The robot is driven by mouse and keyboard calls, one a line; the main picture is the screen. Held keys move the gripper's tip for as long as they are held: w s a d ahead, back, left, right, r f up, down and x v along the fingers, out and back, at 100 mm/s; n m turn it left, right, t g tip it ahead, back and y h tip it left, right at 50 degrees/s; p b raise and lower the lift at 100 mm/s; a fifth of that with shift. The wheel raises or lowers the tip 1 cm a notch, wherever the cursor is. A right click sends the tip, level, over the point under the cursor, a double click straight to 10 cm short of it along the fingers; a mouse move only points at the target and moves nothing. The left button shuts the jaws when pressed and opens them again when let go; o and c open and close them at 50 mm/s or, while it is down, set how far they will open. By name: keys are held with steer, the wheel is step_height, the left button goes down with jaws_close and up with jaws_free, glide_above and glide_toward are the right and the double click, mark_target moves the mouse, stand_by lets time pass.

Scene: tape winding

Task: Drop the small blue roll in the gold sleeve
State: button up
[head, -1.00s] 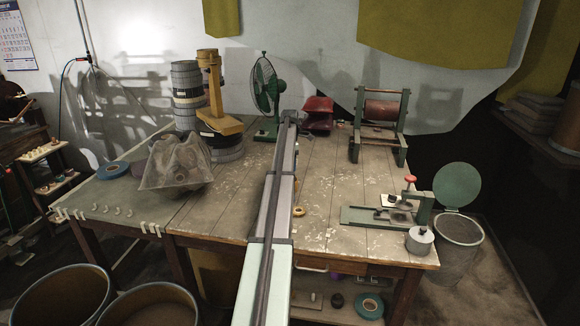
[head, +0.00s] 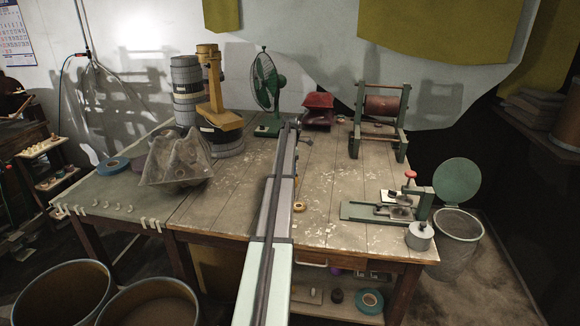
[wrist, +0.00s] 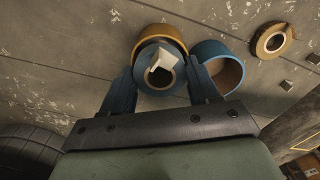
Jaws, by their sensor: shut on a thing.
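In the wrist view my gripper (wrist: 160,83) is shut on the small blue roll (wrist: 147,56), one finger at each side. The roll has a pale core and a whitish flap across its face. The gold sleeve (wrist: 162,32) shows as a curved rim just beyond the roll. The roll overlaps the sleeve's opening in this view; I cannot tell how far inside it sits. A blue sleeve (wrist: 228,60) with a tan inside stands to the right, beside the right finger. In the head view my arm hides the gripper, roll and sleeves.
A tan tape roll (wrist: 272,41) lies at upper right in the wrist view, with small dark squares near it. In the head view, a green fan (head: 266,85), a roller stand (head: 380,110) and a green press (head: 380,210) stand on the wooden table (head: 330,180).

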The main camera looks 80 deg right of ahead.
stand_by(0.9)
steer(key=o, duration=1.3)
steer(key=shift+r, duration=2.95)
steer(key=shift+w, duration=0.1)
